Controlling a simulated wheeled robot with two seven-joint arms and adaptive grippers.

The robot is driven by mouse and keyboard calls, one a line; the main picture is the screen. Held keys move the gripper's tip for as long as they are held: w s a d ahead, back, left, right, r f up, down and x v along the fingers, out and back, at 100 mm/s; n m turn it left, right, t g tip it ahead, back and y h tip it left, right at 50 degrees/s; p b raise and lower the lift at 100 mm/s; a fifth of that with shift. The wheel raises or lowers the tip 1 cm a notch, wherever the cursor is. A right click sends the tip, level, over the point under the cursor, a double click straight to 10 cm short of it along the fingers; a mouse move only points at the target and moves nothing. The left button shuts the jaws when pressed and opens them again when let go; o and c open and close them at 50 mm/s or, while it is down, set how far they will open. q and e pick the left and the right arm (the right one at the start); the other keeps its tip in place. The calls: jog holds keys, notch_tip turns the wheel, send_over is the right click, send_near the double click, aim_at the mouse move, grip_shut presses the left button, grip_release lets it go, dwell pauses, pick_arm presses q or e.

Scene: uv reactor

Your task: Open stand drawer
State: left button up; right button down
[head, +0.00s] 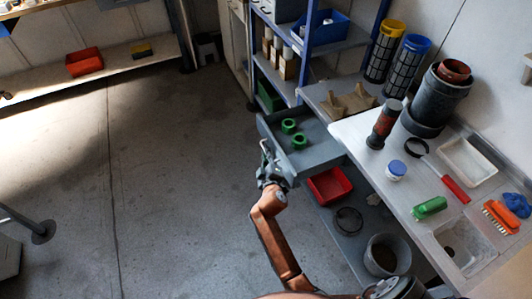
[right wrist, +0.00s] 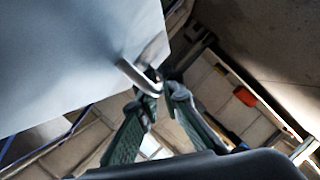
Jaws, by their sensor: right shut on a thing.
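The grey stand drawer (head: 318,153) is pulled out from under the workbench in the head view, and its inside shows. Two green ring-shaped parts (head: 293,134) lie in it. My right gripper (head: 268,170) is at the drawer's front and shut on its metal handle (head: 264,148). In the right wrist view the drawer's pale front (right wrist: 80,60) fills the upper left. The curved handle (right wrist: 138,78) runs to the fingertips of my right gripper (right wrist: 162,92). My left gripper is not in view.
The workbench (head: 350,142) carries bottles, brushes and a white tray (head: 467,162). Below the drawer, a red bin (head: 329,186) and a grey bucket (head: 386,254) stand on a lower shelf. The floor (head: 170,180) left of the drawer is clear.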

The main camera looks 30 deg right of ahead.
jog(key=c, duration=2.4)
grip_release()
notch_tip(320, 180, up, 10)
jog(key=shift+r, duration=0.1)
jog(key=shift+f, duration=0.2)
